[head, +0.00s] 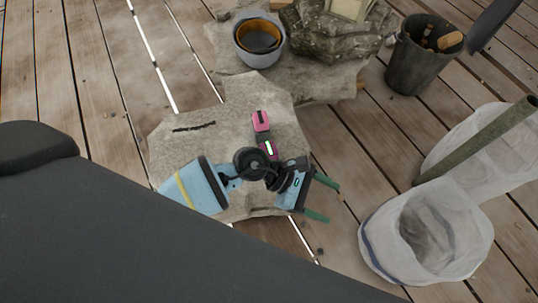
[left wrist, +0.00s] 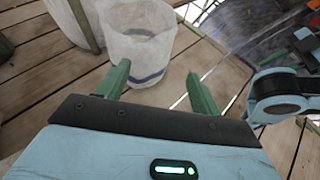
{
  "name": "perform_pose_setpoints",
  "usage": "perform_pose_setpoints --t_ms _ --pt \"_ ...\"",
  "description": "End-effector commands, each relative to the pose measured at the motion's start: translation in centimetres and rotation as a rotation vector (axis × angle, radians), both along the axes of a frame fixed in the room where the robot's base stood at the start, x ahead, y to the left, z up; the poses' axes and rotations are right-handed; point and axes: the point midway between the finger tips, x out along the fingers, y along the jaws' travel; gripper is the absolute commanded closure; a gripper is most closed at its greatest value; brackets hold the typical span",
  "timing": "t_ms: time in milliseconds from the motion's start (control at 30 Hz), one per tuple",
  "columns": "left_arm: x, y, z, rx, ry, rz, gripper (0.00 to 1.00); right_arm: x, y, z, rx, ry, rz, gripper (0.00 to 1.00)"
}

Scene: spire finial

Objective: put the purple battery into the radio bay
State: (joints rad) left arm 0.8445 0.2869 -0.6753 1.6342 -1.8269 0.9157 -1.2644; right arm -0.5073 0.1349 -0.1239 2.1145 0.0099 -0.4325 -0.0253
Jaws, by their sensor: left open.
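A magenta and black device (head: 261,121) with a small lit strip lies on the pale stone slab (head: 262,88) in the head view. The wrist of my left arm hides its lower end. I cannot tell whether it is the radio, the battery or both. No separate purple battery is clear in either view. My left gripper (head: 327,200) is open and empty, right of and below the device, at the slab's right edge. Its green fingers (left wrist: 160,85) are apart in the left wrist view, with nothing between the tips.
White bags stand on the plank deck at right, the nearer one (head: 378,238) close to my gripper; it also shows in the left wrist view (left wrist: 140,45). A dark bucket (head: 405,65) stands behind.

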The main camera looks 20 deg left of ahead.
Motion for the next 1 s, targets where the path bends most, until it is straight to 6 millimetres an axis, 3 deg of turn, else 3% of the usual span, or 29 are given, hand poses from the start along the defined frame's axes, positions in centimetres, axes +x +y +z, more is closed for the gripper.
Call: perform_pose_setpoints --t_ms 200,400,500,767,1000 --pt "5.6 7.7 -3.0 0.584 -0.315 -0.438 0.35 -0.3 0.0 0.7 0.0 0.002 0.0 0.64" --pt "10.3 15.4 -1.8 0.968 -0.385 -0.672 0.35 -0.1 0.0 1.0 0.001 -0.003 0.0 0.64" --pt "11.4 17.4 -1.0 1.06 -0.383 -0.721 0.35 0.0 0.0 1.1 0.0 -0.006 -0.001 0.64" --pt "11.7 18.3 -0.9 1.098 -0.378 -0.742 0.35 0.6 0.0 1.1 0.001 -0.017 0.0 0.64" --pt "11.6 18.2 -3.2 1.094 -0.377 -0.739 0.35 0.6 0.0 0.4 0.0 -0.014 -0.001 0.64"
